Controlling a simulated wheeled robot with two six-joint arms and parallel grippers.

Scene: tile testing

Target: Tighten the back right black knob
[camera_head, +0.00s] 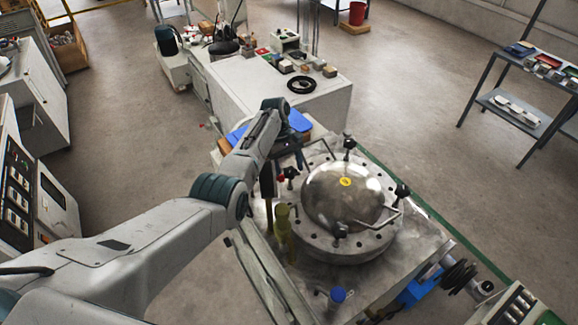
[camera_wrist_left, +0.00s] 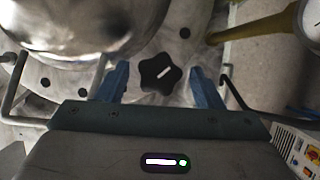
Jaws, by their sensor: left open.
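A rounded metal dome (camera_head: 345,195) with a yellow sticker is seated on a round drilled flange (camera_head: 372,243). Black knobs stand around it: one at the back (camera_head: 348,142), one at the right (camera_head: 402,191), one at the front (camera_head: 340,230) and one at the back left (camera_head: 290,173). My left gripper (camera_head: 287,160) is over the back-left one in the head view. In the left wrist view, a black star knob (camera_wrist_left: 160,73) with a white mark sits between the open blue fingers of the left gripper (camera_wrist_left: 162,85), with gaps on both sides. My right gripper is out of view.
Bent metal handles (camera_head: 385,217) rise beside the dome. A yellowish post (camera_head: 283,228) stands at the flange's left; a yellow rod (camera_wrist_left: 250,30) shows in the wrist view. A blue-capped part (camera_head: 338,295) is at the table's front. A white bench (camera_head: 265,95) stands behind.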

